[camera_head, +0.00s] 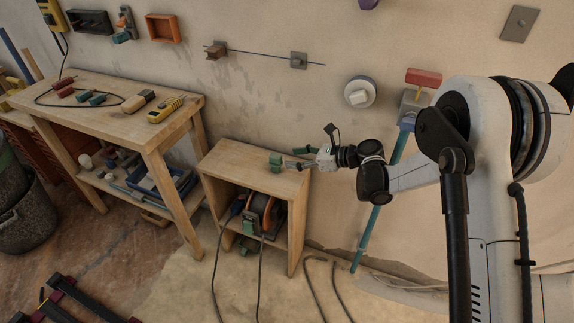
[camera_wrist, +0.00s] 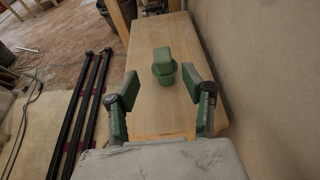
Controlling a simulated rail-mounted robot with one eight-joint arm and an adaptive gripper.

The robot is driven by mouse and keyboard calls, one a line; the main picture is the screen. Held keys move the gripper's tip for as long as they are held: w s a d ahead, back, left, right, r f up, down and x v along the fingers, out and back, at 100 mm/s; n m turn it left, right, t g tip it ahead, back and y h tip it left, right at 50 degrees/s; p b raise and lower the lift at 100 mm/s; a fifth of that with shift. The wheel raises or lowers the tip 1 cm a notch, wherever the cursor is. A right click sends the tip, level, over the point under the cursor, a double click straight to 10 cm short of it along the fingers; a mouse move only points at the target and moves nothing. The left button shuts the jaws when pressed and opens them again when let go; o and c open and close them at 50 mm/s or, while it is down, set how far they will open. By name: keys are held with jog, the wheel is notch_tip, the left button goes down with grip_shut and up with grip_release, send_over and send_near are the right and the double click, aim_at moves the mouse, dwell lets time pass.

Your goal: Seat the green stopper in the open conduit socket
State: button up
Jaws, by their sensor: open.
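The green stopper (camera_head: 275,161) stands on top of a small wooden cabinet (camera_head: 240,162), near its back right. My gripper (camera_head: 298,161) is just right of the stopper, low over the cabinet top. In the wrist view my gripper (camera_wrist: 160,88) is open, its green-padded fingers spread either side of the line to the stopper, which stands slightly beyond the tips. Nothing is held. I cannot tell which wall fitting is the open conduit socket; a round white fitting (camera_head: 360,92) is on the wall.
A wooden workbench (camera_head: 95,88) with tools stands at left. A reel (camera_head: 262,214) with cables is inside the cabinet. The cabinet top around the stopper is clear.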

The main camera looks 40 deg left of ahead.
aim_at(278, 156)
jog(key=shift+x, duration=1.2)
jog(key=shift+r+b+x, duration=0.2)
jog(key=shift+b+x, duration=0.75)
jog(key=shift+x, duration=1.75)
jog(key=shift+w+a, duration=0.1)
jog(key=shift+w, duration=0.1)
jog(key=shift+c, duration=0.2)
grip_shut()
